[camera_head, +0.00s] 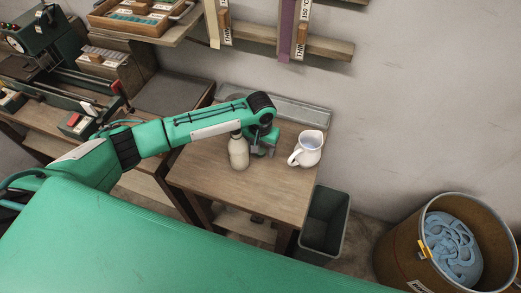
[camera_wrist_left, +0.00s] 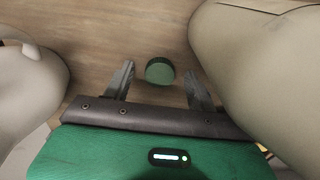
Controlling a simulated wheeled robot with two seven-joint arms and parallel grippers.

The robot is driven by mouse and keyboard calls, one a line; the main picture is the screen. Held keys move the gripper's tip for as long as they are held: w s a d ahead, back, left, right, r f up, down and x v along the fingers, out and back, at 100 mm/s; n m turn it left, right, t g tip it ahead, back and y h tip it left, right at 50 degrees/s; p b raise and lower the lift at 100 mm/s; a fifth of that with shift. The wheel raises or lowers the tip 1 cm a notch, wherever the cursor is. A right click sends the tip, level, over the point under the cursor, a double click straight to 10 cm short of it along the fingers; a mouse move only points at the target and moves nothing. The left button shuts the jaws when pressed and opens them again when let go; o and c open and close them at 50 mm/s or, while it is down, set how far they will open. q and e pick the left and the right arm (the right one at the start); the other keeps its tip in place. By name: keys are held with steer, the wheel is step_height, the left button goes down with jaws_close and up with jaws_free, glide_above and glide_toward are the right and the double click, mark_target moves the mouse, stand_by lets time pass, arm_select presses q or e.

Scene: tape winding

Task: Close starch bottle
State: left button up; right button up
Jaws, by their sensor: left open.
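A cream bottle (camera_head: 238,153) stands upright on the small wooden table; my arm passes over its top, so its mouth is hidden. It fills the right side of the left wrist view (camera_wrist_left: 265,75). My left gripper (camera_head: 262,152) points down between the bottle and a white jug (camera_head: 307,150). In the left wrist view its fingers (camera_wrist_left: 158,80) are open, with a small round green cap (camera_wrist_left: 160,70) between their tips. The cap appears to lie on the wood, and I cannot tell whether a finger touches it. My right gripper is not in view.
The jug also shows at the left of the left wrist view (camera_wrist_left: 28,85). The small table (camera_head: 215,182) has free room at its front. A dark bin (camera_head: 325,222) stands beside it, and a brown barrel (camera_head: 405,255) holds blue material. A workbench with machines is at left.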

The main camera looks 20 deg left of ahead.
arm_select(q)
steer(key=c, duration=1)
steer(key=shift+c, duration=0.3)
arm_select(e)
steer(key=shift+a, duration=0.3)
arm_select(q)
steer(key=shift+r, duration=0.1)
step_height(320, 180, up, 20)
steer(key=b, duration=0.2)
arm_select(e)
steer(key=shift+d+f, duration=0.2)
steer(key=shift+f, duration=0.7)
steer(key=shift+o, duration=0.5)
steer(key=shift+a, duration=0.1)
